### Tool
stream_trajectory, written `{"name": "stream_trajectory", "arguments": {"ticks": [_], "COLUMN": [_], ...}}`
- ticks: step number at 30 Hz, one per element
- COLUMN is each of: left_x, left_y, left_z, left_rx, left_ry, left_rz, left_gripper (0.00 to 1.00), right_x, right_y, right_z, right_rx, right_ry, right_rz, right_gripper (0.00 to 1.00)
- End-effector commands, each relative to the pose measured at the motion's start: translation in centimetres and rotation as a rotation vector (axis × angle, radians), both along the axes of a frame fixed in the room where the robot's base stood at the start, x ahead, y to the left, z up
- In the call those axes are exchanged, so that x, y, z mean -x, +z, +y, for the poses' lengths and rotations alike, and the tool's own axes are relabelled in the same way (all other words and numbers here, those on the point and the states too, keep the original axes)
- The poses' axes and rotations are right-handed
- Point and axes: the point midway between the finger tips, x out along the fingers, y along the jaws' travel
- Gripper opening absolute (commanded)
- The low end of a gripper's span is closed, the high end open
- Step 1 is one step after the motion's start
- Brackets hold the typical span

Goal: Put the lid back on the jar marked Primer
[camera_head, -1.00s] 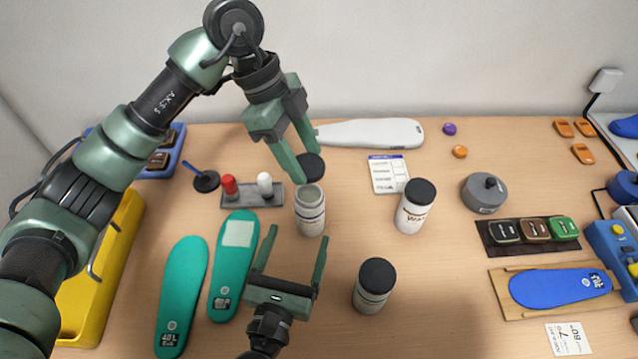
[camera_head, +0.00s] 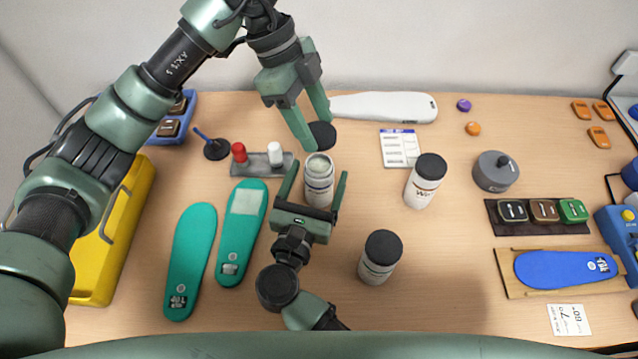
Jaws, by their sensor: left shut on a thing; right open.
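An open white jar (camera_head: 319,181) stands in the middle of the table, its pale contents showing at the mouth. Its label is too small to read. My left gripper (camera_head: 318,135) is shut on a black lid (camera_head: 324,132), held just beyond the open jar's mouth in the picture and apart from it. My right gripper (camera_head: 316,178) is open, with one finger on each side of the open jar. I cannot tell whether the fingers touch it. Two other jars wear black lids: one marked "Wa…" (camera_head: 420,189) to the right, and one nearer (camera_head: 377,262).
Two green insoles (camera_head: 190,262) (camera_head: 240,240) lie left of the jar. A rack with red and white bottles (camera_head: 262,170) stands close behind left. A white card (camera_head: 400,148) and a grey round pot (camera_head: 494,172) are to the right. The front centre-right table is clear.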

Motion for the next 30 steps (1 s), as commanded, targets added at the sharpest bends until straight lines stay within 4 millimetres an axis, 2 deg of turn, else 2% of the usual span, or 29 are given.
{"name": "stream_trajectory", "arguments": {"ticks": [3,7,20,28,29,30], "left_x": [0.0,0.0,0.0,0.0,0.0,0.0], "left_y": [0.0,0.0,0.0,0.0,0.0,0.0], "left_z": [0.0,0.0,0.0,0.0,0.0,0.0], "left_rx": [0.000,0.000,0.000,0.000,0.000,0.000], "left_ry": [0.000,0.000,0.000,0.000,0.000,0.000], "left_rz": [0.000,0.000,0.000,0.000,0.000,0.000], "left_gripper": [0.16,0.16,0.16,0.16,0.16,0.16], "right_x": [-1.9,-3.1,-3.8,-3.8,-3.8,-3.8], "right_y": [0.1,0.0,0.0,0.0,0.0,0.0], "right_z": [-0.5,-0.9,-1.1,-1.1,-1.1,-1.1], "right_rx": [0.002,0.001,0.000,0.000,0.000,0.000], "right_ry": [0.000,0.000,0.000,0.000,0.000,0.000], "right_rz": [-0.002,-0.001,0.001,0.001,0.001,0.001], "right_gripper": [0.80,0.80,0.80,0.05,0.00,0.00]}}
